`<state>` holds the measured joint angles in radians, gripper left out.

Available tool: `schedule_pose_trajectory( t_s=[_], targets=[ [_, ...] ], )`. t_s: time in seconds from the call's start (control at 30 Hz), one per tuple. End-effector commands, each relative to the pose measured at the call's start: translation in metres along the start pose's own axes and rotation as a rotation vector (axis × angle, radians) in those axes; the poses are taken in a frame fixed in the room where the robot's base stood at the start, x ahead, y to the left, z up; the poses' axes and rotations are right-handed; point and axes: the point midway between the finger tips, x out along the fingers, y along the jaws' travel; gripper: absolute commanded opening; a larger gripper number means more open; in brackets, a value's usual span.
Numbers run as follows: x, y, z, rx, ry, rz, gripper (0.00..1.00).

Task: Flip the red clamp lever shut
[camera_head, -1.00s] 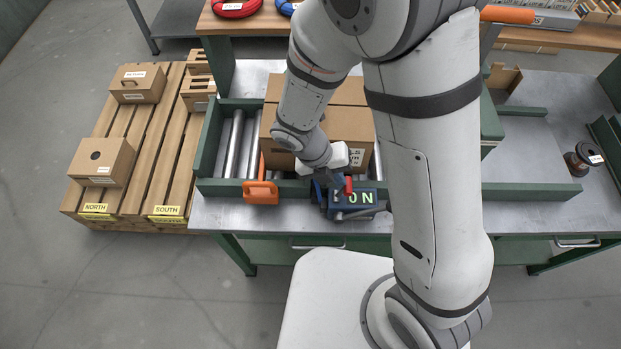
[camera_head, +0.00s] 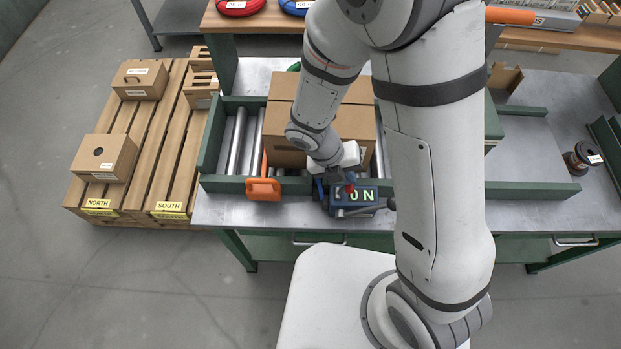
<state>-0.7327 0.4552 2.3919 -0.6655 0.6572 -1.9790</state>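The red clamp lever (camera_head: 350,187) shows as a small red piece above the blue clamp block (camera_head: 358,203), at the front edge of the workbench. The block bears the letters "ON" in pale green. My gripper (camera_head: 334,185) reaches down right at the lever, against its left side as seen here. The fingers are small and partly hidden by the wrist, so I cannot tell whether they are open or shut, or whether they touch the lever.
A large cardboard box (camera_head: 352,128) sits on the roller conveyor (camera_head: 238,140) just behind the clamp. An orange handle (camera_head: 263,189) stands to the left. A wooden pallet (camera_head: 140,170) with boxes lies further left.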

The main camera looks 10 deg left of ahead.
Motion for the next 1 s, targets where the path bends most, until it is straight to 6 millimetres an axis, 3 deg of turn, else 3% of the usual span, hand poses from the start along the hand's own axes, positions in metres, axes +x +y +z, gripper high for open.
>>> schedule_pose_trajectory(
  t_s=[0.17,0.4,1.0],
  targets=[
    [0.000,-0.002,-0.004,-0.002,0.012,-0.011,0.00],
    [-0.036,0.016,0.001,0.006,0.000,-0.004,0.00],
    [-0.095,-0.057,0.001,0.011,0.001,-0.003,0.00]
  ],
)
